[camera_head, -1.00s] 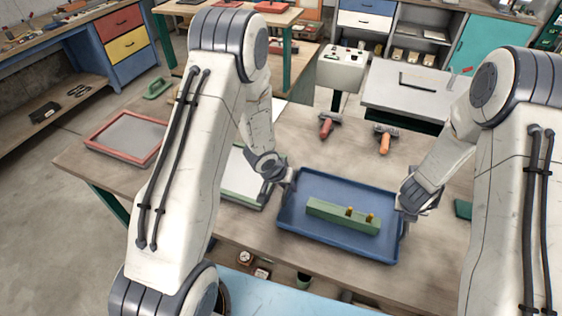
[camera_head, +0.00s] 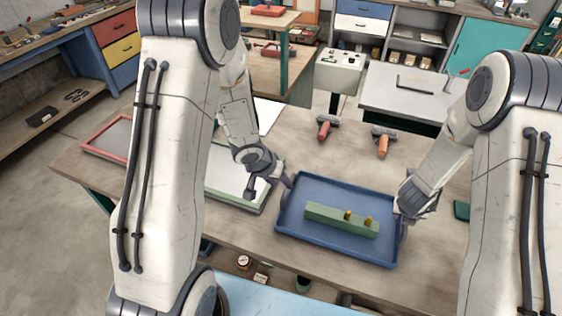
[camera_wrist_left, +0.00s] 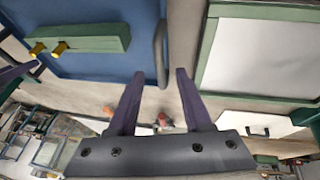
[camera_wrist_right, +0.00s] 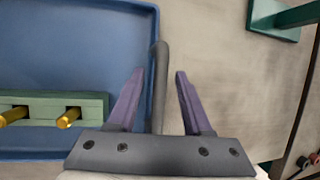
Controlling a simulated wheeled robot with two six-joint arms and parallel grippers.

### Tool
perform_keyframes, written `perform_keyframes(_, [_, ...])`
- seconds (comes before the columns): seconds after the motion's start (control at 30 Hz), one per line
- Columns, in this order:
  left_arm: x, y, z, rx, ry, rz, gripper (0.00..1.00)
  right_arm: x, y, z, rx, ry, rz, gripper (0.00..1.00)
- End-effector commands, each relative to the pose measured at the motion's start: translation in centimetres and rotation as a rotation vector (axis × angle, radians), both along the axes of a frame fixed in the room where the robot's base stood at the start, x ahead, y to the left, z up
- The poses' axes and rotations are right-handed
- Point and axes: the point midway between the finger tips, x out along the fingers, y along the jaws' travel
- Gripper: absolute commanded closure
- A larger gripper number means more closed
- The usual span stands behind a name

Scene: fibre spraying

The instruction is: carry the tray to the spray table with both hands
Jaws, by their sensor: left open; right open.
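The blue tray (camera_head: 300,247) lies on the wooden table and holds a green block (camera_head: 340,220) with two brass pegs. My left gripper (camera_head: 268,188) is at the tray's left side, open. In the left wrist view its fingers (camera_wrist_left: 158,85) are apart, with the tray's dark side handle (camera_wrist_left: 159,55) just beyond the tips and nothing between them. My right gripper (camera_head: 404,208) is at the tray's right side, open.
A green-framed screen (camera_head: 230,188) lies close left of the tray, and a red-framed one (camera_head: 105,140) farther left. Two orange-handled tools (camera_head: 325,128) (camera_head: 383,143) lie behind the tray. A grey-topped table (camera_head: 410,95) and control box (camera_head: 342,65) stand beyond.

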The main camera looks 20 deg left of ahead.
Motion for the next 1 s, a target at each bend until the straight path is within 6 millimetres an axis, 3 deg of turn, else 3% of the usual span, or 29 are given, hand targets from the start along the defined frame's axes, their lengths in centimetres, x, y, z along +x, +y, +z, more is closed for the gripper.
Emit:
perform_keyframes(0.13, [-0.8,0.5,2.2,0.002,-0.004,0.001,0.5,0.0,0.0,0.0,0.0,0.0,0.0,0.5])
perform_keyframes(0.3, [-1.4,0.8,3.6,-0.001,-0.001,-0.001,0.5,0.0,0.0,0.0,0.0,0.0,0.0,0.5])
perform_keyframes(0.63, [-1.9,1.1,4.6,0.001,0.002,0.001,0.5,-0.1,0.1,0.4,0.0,-0.002,0.0,0.5])
perform_keyframes(0.77, [-1.9,1.2,4.7,0.001,0.002,0.001,0.5,-0.6,0.4,2.0,0.0,-0.004,-0.001,0.5])
perform_keyframes(1.0, [-1.9,1.1,4.6,0.001,0.002,0.001,0.5,-2.4,1.5,6.4,0.0,-0.005,0.0,0.5])
